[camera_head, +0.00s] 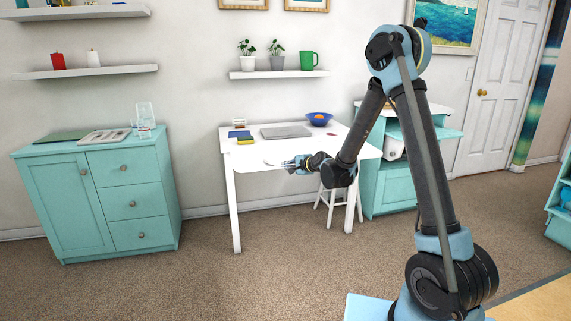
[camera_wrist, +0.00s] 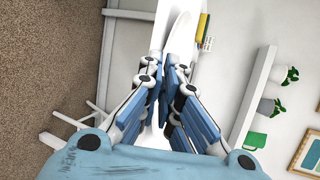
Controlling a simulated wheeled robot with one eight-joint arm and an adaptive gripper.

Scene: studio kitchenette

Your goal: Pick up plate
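The white plate (camera_head: 273,162) is at the front left part of the white table (camera_head: 262,152) in the head view, just left of my gripper (camera_head: 287,163). In the wrist view the plate (camera_wrist: 182,35) shows nearly edge-on as a narrow pale oval beyond the fingertips. My gripper's blue fingers (camera_wrist: 166,72) come close together at the plate's near rim, one on each side of it. They appear shut on that rim. The exact contact is hidden between the fingers. I cannot tell whether the plate touches the tabletop.
A closed laptop (camera_head: 286,131), a blue bowl (camera_head: 319,119), and blue and yellow books (camera_head: 244,140) are farther back on the table. A white stool (camera_head: 325,205) stands below its right side. A teal cabinet (camera_head: 110,195) is to the left, with open carpet between.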

